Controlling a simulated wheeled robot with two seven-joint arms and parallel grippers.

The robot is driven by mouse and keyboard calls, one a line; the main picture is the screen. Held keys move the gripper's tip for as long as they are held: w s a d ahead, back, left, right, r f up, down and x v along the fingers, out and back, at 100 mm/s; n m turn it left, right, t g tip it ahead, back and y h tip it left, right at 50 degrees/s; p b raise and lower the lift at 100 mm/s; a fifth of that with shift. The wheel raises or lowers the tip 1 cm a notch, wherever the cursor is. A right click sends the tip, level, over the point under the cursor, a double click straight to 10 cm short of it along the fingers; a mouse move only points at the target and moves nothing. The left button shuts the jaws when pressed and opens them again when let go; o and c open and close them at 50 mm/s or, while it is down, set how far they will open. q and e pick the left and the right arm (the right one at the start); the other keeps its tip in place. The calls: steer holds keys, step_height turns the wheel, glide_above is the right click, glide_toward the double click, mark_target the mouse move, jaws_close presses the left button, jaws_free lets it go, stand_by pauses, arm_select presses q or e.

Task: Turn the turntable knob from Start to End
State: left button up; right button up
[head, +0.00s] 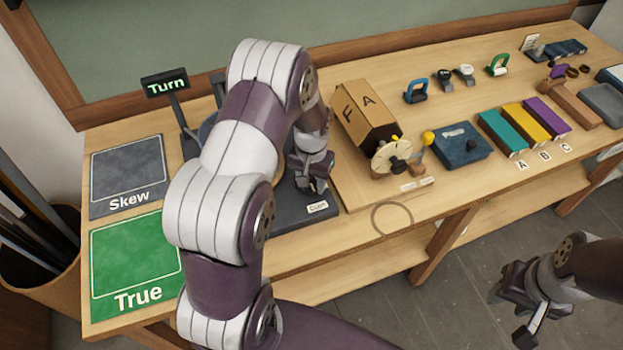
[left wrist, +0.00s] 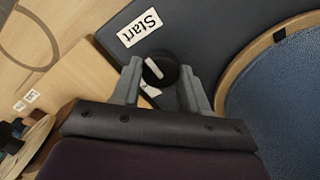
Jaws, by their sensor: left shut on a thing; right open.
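The turntable knob (left wrist: 166,66) is a small black round knob with a white pointer line, in the left wrist view. My left gripper (left wrist: 160,72) is shut on it, one finger on each side; in the head view that gripper (head: 314,182) is low over the turntable's dark base (head: 300,217). A "Start" label (left wrist: 139,27) lies beside the knob. A white patch at the knob's other side is mostly hidden. The blue round turntable (left wrist: 290,95) is next to the knob; my left arm hides most of it in the head view. My right gripper (head: 522,312) is open and empty, off the bench's front.
A "Turn" sign (head: 166,84) stands behind the turntable. Skew (head: 127,172) and True (head: 138,258) pads lie at the left. A wooden box (head: 365,113) with a cream dial (head: 388,158) stands right of the base. Teal, yellow and purple blocks are further right.

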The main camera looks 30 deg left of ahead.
arm_select(q)
steer(key=n, duration=0.5)
steer(key=shift+r, duration=0.15)
steer(key=n+p, duration=0.1)
steer(key=n, duration=0.5)
steer(key=shift+n, duration=0.4)
steer(key=n, duration=1.1)
steer(key=shift+n, duration=0.4)
steer(key=o, duration=1)
steer(key=shift+o, duration=0.2)
